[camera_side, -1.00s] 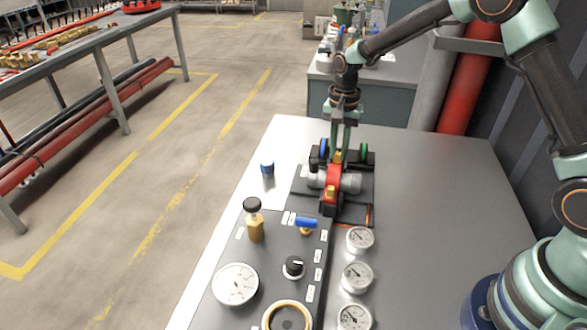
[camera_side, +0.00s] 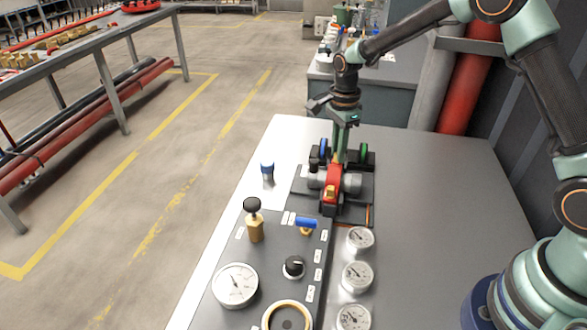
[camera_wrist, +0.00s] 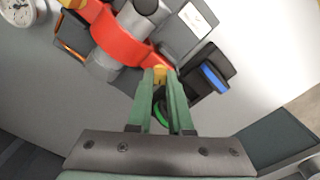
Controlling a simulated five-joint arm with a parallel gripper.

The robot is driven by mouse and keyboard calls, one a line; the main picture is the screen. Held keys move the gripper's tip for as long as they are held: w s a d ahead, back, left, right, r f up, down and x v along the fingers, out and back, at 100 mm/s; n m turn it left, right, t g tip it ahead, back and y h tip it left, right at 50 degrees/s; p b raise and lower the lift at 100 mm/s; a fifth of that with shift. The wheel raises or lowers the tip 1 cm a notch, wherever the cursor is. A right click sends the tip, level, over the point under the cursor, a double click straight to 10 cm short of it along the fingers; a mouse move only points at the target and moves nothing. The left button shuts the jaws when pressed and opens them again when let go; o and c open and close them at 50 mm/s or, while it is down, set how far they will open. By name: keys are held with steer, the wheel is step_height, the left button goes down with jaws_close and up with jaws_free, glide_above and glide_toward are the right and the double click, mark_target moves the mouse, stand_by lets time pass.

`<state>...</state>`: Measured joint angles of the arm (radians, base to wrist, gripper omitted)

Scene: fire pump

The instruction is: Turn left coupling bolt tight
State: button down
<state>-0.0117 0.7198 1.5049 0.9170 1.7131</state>
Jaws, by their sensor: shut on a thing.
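A red coupling (camera_side: 333,179) joins grey cylindrical fittings on a dark base plate (camera_side: 359,213). It also shows in the wrist view (camera_wrist: 118,38). My gripper (camera_side: 338,160) points down at the coupling's far end. In the wrist view, its green fingers (camera_wrist: 160,76) are closed around a brass bolt (camera_wrist: 159,71) at that end of the red coupling. The fingers hide part of this bolt. A second brass bolt (camera_side: 330,190) sits at the coupling's near end, clear of the gripper.
Blue (camera_side: 322,149) and green (camera_side: 365,152) round parts in black holders stand close to my fingers. A control panel (camera_side: 268,262) with a knob and gauges lies in front. A blue-topped cylinder (camera_side: 267,168) stands left. The table's right side is clear.

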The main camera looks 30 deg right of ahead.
stand_by(0.3)
steer(key=c, duration=1.1)
jaws_free()
step_height(320, 180, up, 12)
steer(key=shift+r, duration=0.1)
